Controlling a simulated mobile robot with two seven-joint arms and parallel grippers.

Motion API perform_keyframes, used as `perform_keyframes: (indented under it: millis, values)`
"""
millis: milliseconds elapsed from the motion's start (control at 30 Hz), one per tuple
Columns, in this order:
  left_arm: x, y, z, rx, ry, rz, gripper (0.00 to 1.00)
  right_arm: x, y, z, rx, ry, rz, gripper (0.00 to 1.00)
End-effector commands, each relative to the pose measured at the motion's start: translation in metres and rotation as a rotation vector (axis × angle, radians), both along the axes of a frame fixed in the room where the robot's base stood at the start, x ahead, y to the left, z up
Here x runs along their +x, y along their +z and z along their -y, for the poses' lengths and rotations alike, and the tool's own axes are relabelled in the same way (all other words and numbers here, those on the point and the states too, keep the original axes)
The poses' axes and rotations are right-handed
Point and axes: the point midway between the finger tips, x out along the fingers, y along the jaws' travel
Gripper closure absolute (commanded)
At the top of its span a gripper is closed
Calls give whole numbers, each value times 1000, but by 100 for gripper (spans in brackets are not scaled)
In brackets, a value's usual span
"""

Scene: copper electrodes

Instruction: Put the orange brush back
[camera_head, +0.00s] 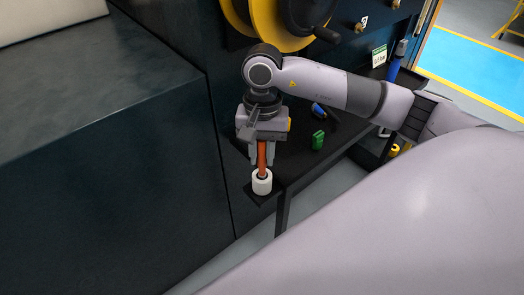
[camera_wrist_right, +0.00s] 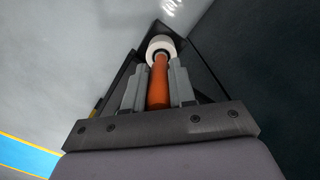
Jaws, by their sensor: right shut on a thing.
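The orange brush (camera_head: 262,157) is upright between the fingers of my right gripper (camera_head: 262,160), which is shut on it. Its lower end meets a white cup-like holder (camera_head: 262,184) on a small dark plate at the table's corner. In the right wrist view the orange handle (camera_wrist_right: 159,82) runs between the two fingers of the right gripper (camera_wrist_right: 159,88) toward the white ring-shaped holder (camera_wrist_right: 154,46). I cannot tell how deep the brush sits in the holder. My left gripper is not in view.
The dark table (camera_head: 292,160) carries a green object (camera_head: 318,140) and a blue-and-black tool (camera_head: 322,111). A large dark machine with a yellow reel (camera_head: 268,38) stands behind. A big dark cabinet (camera_head: 110,150) fills the left. Grey floor shows in front.

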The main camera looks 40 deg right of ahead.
Motion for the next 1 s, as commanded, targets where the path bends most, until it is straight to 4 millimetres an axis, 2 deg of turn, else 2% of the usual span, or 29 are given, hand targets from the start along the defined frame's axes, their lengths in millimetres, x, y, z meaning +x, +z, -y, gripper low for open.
perform_keyframes:
  millis: [200, 233, 300, 500, 567, 633, 667, 1000]
  values:
    - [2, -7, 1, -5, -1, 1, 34, 0, -11, 0, 0, 0, 1, 100]
    - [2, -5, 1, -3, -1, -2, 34, 0, -9, 0, 0, 0, 1, 65]
    - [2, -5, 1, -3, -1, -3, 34, 0, -8, 0, 0, 0, 1, 45]
    - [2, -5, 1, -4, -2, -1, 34, 0, -8, 0, 0, -1, 1, 45]
    - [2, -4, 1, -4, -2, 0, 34, 0, -9, 0, 0, -1, 1, 29]
    - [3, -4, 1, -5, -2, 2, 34, 0, -9, 0, 0, -1, 1, 6]
    - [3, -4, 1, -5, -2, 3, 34, 0, -9, 0, 0, -1, 1, 3]
    - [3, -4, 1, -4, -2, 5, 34, 0, -9, 0, 0, 0, 1, 3]
